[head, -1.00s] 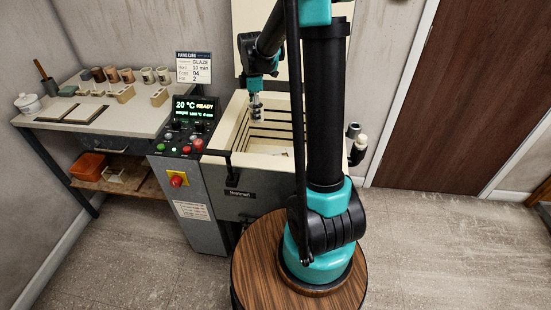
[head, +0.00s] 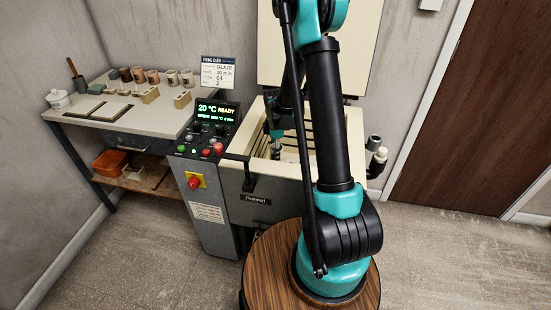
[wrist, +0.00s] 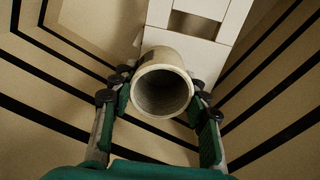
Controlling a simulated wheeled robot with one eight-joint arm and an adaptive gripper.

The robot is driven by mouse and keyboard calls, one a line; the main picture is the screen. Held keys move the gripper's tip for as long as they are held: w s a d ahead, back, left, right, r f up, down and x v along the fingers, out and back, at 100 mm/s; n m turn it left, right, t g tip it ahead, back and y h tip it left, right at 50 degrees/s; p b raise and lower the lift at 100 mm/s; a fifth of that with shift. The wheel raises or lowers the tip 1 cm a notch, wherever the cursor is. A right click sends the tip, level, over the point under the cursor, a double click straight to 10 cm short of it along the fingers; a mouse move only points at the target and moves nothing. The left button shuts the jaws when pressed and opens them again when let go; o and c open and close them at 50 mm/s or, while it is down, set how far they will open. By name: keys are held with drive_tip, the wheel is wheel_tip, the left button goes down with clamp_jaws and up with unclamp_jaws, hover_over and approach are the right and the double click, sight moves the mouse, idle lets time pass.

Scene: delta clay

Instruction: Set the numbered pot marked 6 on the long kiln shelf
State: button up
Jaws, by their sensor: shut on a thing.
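My gripper (wrist: 160,92) is shut on a pale cream pot (wrist: 162,55), one finger on each side. The wrist view looks down into the pot's open mouth; no number shows from this side. A white slab with a rectangular cut-out, seemingly the kiln shelf (wrist: 220,58), lies below and beyond the pot. The pot overlaps its near end in the picture; I cannot tell whether they touch. In the head view my gripper (head: 276,150) is down inside the open kiln (head: 290,170), and the pot is largely hidden.
Banded kiln walls (wrist: 55,60) stand close on both sides. The raised lid (head: 325,45) is behind my arm. The control panel (head: 210,130) is left of the kiln. A side table (head: 140,122) holds several pots (head: 152,77) and small blocks.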

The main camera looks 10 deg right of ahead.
drive_tip(key=shift+f, duration=1.55)
drive_tip(key=shift+f, duration=0.1)
drive_tip(key=o, duration=1.2)
wheel_tip(320, 180, up, 12)
drive_tip(key=shift+r, duration=0.1)
